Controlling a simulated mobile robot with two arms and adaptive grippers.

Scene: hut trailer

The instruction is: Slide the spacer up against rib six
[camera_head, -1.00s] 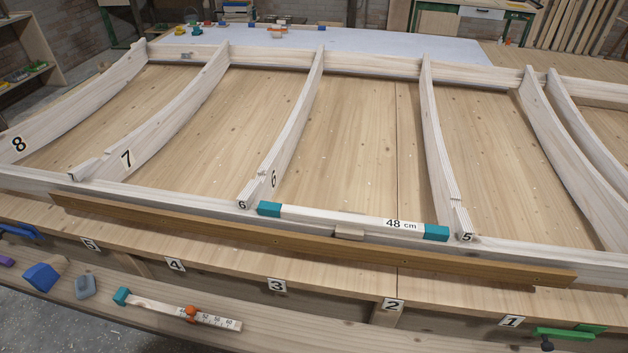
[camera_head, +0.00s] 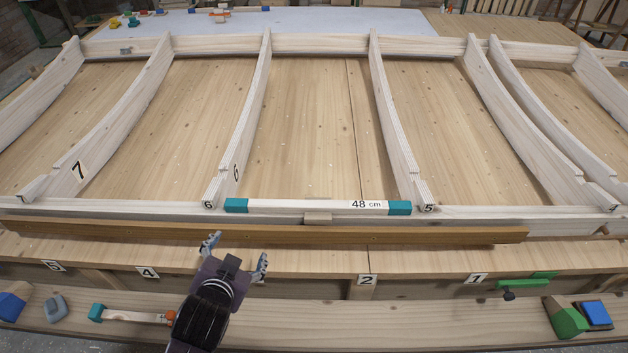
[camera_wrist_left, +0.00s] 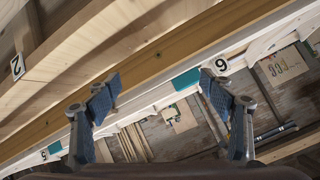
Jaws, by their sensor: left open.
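The spacer (camera_head: 285,206) is a white bar marked 48 cm with teal ends, lying along the front rail between rib six and rib five. Its left teal end is close beside the foot of rib six (camera_head: 213,190), with what looks like a narrow gap. Its right end is close to rib five (camera_head: 400,140), also with a small gap. My left gripper (camera_head: 237,249) is open and empty, in front of the spacer's left part and apart from it. The left wrist view shows a teal end (camera_wrist_left: 186,79) beyond the open fingers, near the 6 label. My right gripper is out of view.
A brown batten (camera_head: 400,236) runs in front of the rail. A small wooden block (camera_head: 317,217) sits at the spacer's front middle. The panel behind the spacer is clear.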

